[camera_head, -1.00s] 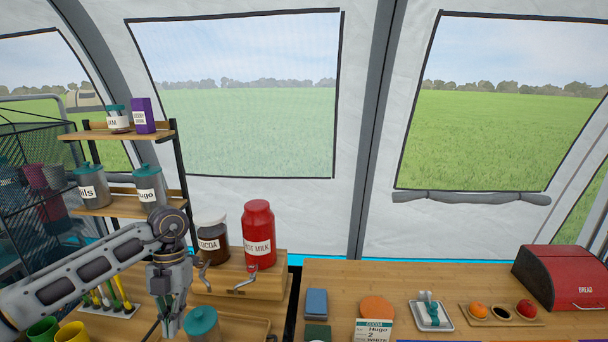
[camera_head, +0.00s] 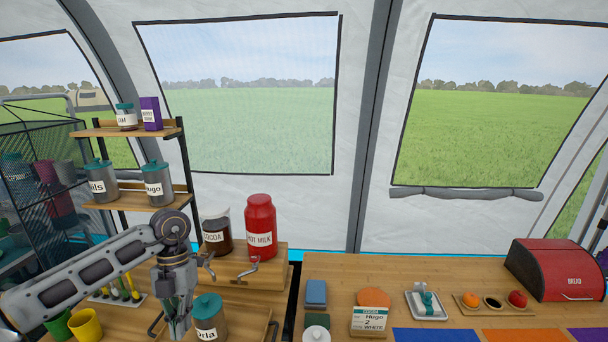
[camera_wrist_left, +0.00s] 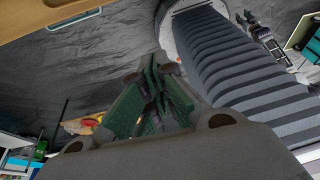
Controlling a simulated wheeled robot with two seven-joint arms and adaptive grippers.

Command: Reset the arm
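My left gripper (camera_head: 178,325) hangs pointing down at the left, just left of a grey jar with a teal lid (camera_head: 208,318) labelled "Orla" on a wooden tray. I cannot tell whether it touches the jar. In the left wrist view the green-padded fingers (camera_wrist_left: 152,100) lie close together with nothing visible between them. My left forearm reaches in from the left edge. My right gripper does not show.
A wooden stand holds a cocoa jar (camera_head: 216,232) and a red hot milk jar (camera_head: 260,228) behind the gripper. A shelf (camera_head: 130,201) with jars rises at the left. Yellow cup (camera_head: 86,325) stands near my arm. The right table (camera_head: 430,268) holds a card, fruit tray and red bread box (camera_head: 560,270).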

